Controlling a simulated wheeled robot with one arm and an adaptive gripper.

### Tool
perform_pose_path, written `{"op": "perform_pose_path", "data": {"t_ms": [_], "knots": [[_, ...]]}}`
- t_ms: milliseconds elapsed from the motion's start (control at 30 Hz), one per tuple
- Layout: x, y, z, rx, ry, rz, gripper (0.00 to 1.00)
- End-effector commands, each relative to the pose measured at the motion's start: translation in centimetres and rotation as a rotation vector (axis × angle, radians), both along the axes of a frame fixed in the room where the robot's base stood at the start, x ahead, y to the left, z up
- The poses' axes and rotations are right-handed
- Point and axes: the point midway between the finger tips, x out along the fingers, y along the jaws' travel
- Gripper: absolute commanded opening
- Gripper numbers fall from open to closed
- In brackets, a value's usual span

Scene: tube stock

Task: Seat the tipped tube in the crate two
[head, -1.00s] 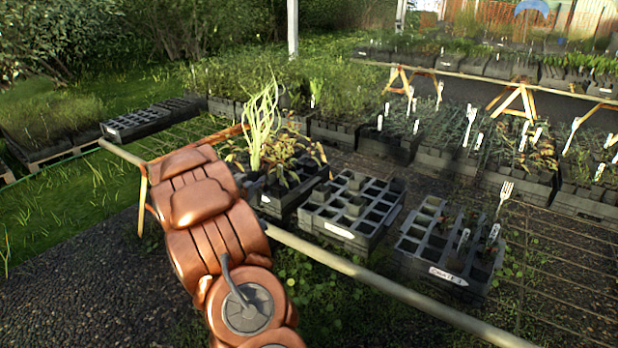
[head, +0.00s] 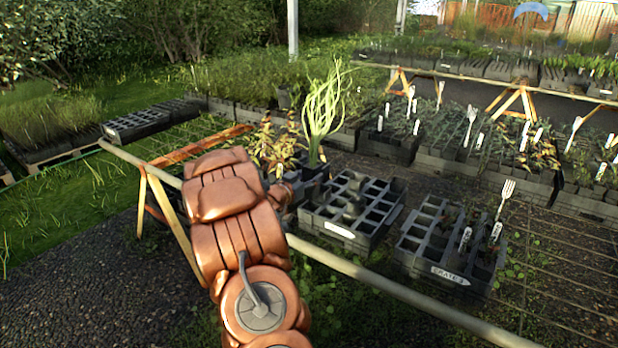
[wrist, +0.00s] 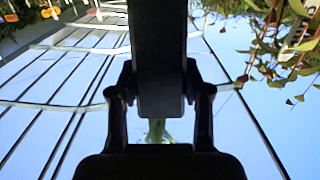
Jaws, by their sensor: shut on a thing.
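A dark tube (head: 314,173) with a tall tuft of long green leaves (head: 322,112) stands nearly upright in the head view, beside the far left corner of the middle crate. In the wrist view my gripper (wrist: 158,88) is shut on this dark tube (wrist: 160,60), with a finger on each side and some green below it. My arm hides the gripper in the head view. The middle crate (head: 340,232) has a white label I cannot read and open cells with a few blocks in them. I cannot tell whether the tube overlaps its cells.
The right crate (head: 420,262) is labelled "CRATE 3" and holds a few small plants and white tags. A reddish leafy plant (head: 274,147) stands left of the tube, its base hidden by my arm. A long rail (head: 380,285) runs in front of the crates. Planted trays fill the back.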

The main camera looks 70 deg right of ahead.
Motion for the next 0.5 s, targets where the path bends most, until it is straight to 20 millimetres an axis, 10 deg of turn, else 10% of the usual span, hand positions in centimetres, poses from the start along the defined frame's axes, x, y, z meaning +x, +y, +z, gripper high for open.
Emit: {"op": "perform_pose_path", "data": {"t_ms": [500], "knots": [[0.1,0.0,-1.6,-0.001,0.0,0.002,0.07]]}}
